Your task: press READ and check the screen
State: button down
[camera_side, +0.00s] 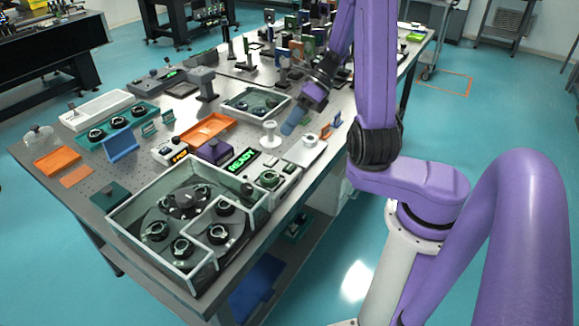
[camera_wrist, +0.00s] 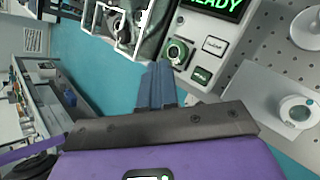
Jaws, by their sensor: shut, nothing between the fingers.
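The screen (camera_side: 241,160) shows READY in green letters; part of it also shows in the wrist view (camera_wrist: 217,6). Next to it is a pale control box (camera_side: 277,181), which also shows in the wrist view (camera_wrist: 226,26). It carries a round green-ringed knob or button (camera_wrist: 176,51), a white label plate (camera_wrist: 214,45) and a small dark green plate (camera_wrist: 202,75). The small lettering is too blurred to read. My gripper (camera_side: 288,128) has blue fingers, shut and empty. It hangs above the table, apart from the box. In the wrist view the fingertips (camera_wrist: 158,66) appear just below the box's edge.
A clear-walled case (camera_side: 187,285) with round dark mounts stands at the near table corner. A white spool (camera_side: 270,134) and a white scale-like device (camera_side: 305,150) stand near my gripper. Several optics mounts crowd the far table. Orange trays (camera_side: 208,129) lie farther left.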

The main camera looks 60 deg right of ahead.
aim_at(292, 165)
jog(key=shift+s+d+m+t, duration=0.15)
jog(key=shift+d+m+t, duration=0.2)
jog(key=shift+m, duration=0.35)
jog(key=shift+f, duration=0.15)
jog(key=shift+f, duration=4.3)
jog(key=shift+f, duration=0.45)
jog(key=shift+f, duration=0.4)
jog(key=shift+r, duration=0.85)
